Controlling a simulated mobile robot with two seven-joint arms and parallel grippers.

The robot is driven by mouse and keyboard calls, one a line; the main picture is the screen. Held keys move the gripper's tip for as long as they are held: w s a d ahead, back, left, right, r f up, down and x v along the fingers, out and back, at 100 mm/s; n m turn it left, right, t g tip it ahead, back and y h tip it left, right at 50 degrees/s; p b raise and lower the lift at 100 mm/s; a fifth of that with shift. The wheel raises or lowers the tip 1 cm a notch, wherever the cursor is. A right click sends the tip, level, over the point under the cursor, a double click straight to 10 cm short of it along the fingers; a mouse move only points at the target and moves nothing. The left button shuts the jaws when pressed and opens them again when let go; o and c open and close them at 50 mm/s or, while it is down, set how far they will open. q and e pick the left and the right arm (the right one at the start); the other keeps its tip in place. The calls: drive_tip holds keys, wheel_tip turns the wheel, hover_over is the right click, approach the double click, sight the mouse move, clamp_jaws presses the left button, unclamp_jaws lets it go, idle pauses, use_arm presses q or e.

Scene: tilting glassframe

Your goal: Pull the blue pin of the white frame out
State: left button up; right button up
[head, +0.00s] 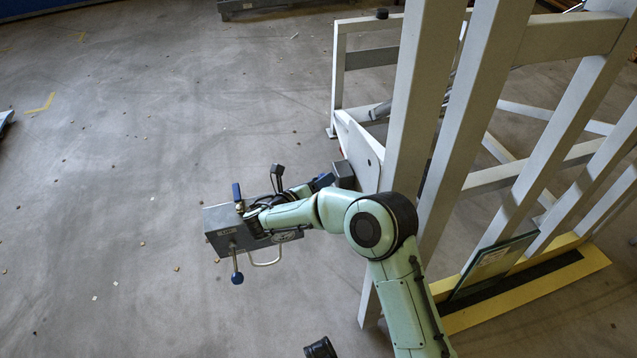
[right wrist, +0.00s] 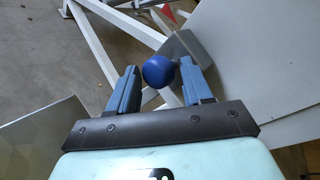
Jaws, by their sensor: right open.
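The blue pin's round blue knob (right wrist: 160,71) shows in the right wrist view, beside a grey block (right wrist: 186,45) on the white frame. My right gripper (right wrist: 158,68) is open, with one finger on each side of the knob. Small gaps seem to remain between knob and fingers; contact cannot be told. In the head view the right gripper (head: 321,182) is small and dark, pointing right at the grey block on the white frame (head: 408,100). The knob is hard to make out there. My left gripper is not in view.
A grey box (head: 240,232) with a blue-tipped lever and a wire handle is close by my right wrist. The frame's slanted white bars stand close to my right elbow. A yellow-edged base (head: 540,290) lies at right. The floor at left is open.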

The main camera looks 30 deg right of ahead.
clamp_jaws()
drive_tip(key=shift+w+a, duration=0.2)
drive_tip(key=shift+a, duration=0.6)
drive_tip(key=shift+w+a, duration=0.15)
drive_tip(key=shift+a, duration=0.6)
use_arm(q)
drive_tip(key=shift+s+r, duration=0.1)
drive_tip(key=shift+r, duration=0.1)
use_arm(e)
unclamp_jaws()
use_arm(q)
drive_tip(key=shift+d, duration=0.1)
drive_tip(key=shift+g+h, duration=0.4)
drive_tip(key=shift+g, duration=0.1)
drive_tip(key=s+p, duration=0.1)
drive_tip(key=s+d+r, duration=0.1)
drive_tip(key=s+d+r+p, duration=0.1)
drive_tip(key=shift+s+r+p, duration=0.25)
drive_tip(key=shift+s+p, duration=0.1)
use_arm(e)
drive_tip(key=v, duration=1.3)
drive_tip(key=shift+a, duration=0.15)
drive_tip(key=shift+s+r, duration=0.1)
drive_tip(key=shift+s, duration=0.05)
